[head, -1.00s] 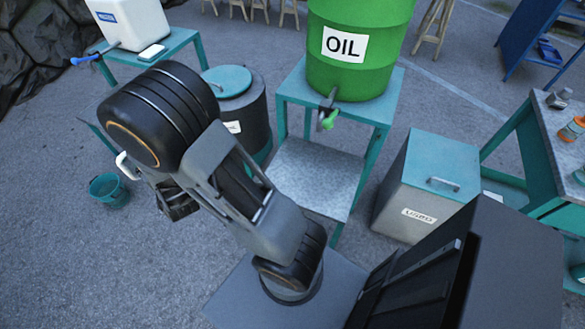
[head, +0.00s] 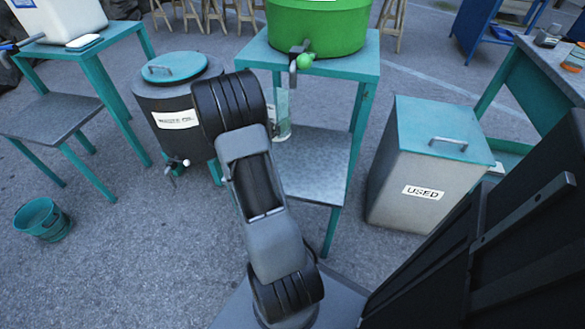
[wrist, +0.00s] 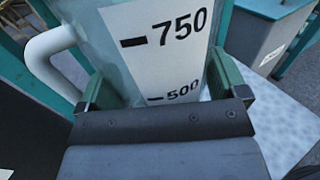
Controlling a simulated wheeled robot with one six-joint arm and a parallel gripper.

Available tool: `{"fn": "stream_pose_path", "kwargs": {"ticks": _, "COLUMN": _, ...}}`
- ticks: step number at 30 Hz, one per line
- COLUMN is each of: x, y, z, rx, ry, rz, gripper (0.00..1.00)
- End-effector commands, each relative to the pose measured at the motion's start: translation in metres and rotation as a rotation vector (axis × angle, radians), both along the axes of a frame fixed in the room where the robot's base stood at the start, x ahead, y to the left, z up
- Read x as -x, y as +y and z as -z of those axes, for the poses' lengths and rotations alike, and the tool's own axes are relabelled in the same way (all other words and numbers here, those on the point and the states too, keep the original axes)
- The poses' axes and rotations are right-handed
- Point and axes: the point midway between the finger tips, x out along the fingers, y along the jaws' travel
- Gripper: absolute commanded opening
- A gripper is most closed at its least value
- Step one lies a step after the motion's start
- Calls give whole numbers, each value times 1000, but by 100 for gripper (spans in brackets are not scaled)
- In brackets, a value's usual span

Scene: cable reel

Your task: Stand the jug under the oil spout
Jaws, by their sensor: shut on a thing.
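The jug (wrist: 78,20) is clear, with a white scale marked 750 and 500 and a white handle (wrist: 45,55) on its left. My gripper (wrist: 160,90) is shut on it, one green finger on each side. I cannot tell whether the jug's base touches the lower shelf (head: 318,165).
The green oil drum (head: 330,30) stands on a teal-framed stand whose legs flank the shelf. A waste drum (head: 150,95) is to the left, a USED bin (head: 405,180) to the right. A teal bucket (head: 42,218) sits on the floor at far left.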

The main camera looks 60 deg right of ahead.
Motion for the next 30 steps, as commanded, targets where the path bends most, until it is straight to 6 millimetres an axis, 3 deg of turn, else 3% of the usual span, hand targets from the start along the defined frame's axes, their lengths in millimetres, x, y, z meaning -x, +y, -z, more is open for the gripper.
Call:
{"fn": "stream_pose_path", "kwargs": {"ticks": 3, "x": 24, "y": -19, "z": 3, "rx": 3, "ry": -2, "rz": 107, "gripper": 65}}
{"fn": "stream_pose_path", "kwargs": {"ticks": 9, "x": 41, "y": -29, "z": 8, "rx": 1, "ry": 0, "rz": 188, "gripper": 65}}
{"fn": "stream_pose_path", "kwargs": {"ticks": 18, "x": 43, "y": -30, "z": 56, "rx": 1, "ry": 2, "rz": 193, "gripper": 65}}
{"fn": "stream_pose_path", "kwargs": {"ticks": 25, "x": 42, "y": -30, "z": 73, "rx": 1, "ry": 0, "rz": 192, "gripper": 65}}
{"fn": "stream_pose_path", "kwargs": {"ticks": 30, "x": 42, "y": -30, "z": 96, "rx": 1, "ry": 1, "rz": 191, "gripper": 65}}
